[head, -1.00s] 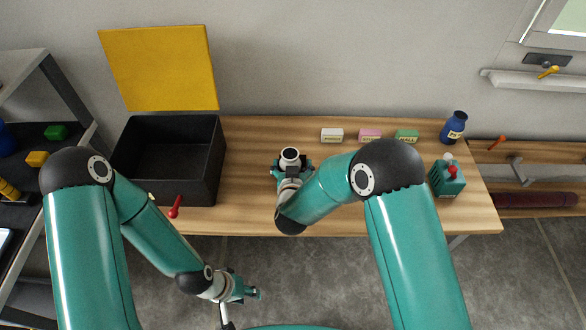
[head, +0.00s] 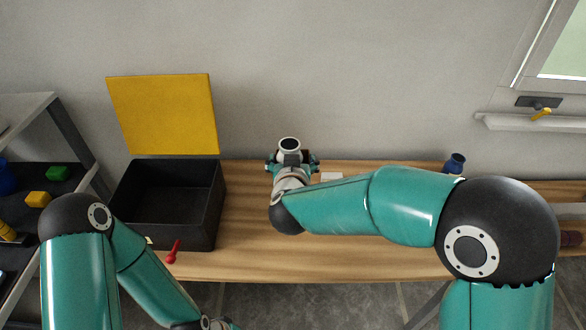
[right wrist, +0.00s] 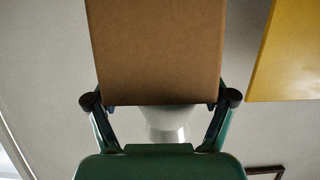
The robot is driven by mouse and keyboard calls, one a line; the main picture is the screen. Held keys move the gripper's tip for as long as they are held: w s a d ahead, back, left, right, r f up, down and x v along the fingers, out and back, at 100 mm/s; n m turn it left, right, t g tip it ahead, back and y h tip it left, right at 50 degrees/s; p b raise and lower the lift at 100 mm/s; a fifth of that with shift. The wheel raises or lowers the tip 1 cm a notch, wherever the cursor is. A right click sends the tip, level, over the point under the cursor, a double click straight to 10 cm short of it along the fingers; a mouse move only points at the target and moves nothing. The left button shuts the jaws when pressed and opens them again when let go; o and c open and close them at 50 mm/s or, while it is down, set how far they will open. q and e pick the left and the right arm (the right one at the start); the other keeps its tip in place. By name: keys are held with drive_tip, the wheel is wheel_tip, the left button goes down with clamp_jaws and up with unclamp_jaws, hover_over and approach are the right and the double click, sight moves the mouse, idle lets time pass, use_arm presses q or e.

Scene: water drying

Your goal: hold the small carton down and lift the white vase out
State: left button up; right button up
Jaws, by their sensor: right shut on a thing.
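The white vase (head: 289,145) shows in the head view as a pale round rim with a dark mouth, just beyond my right gripper (head: 292,161). In the right wrist view, which looks upside down, the vase (right wrist: 168,122) stands partly out of the small brown carton (right wrist: 155,50). The right gripper's fingers (right wrist: 160,98) are at the carton's two sides near its open edge, shut on it; the vase lies between them without touching. The carton is hidden in the head view. My left arm runs off the bottom edge; its gripper is out of view.
A black open box (head: 165,190) with a raised yellow lid (head: 165,115) stands on the wooden table (head: 340,255) at left. A red object (head: 172,252) lies at its front. A blue jar (head: 455,163) stands at the back right. My right arm covers much of the table's right side.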

drive_tip(key=shift+f, duration=0.1)
drive_tip(key=shift+f+b, duration=7.25)
drive_tip(key=shift+f, duration=2.25)
drive_tip(key=shift+f, duration=0.4)
drive_tip(key=o, duration=0.8)
drive_tip(key=shift+o, duration=1)
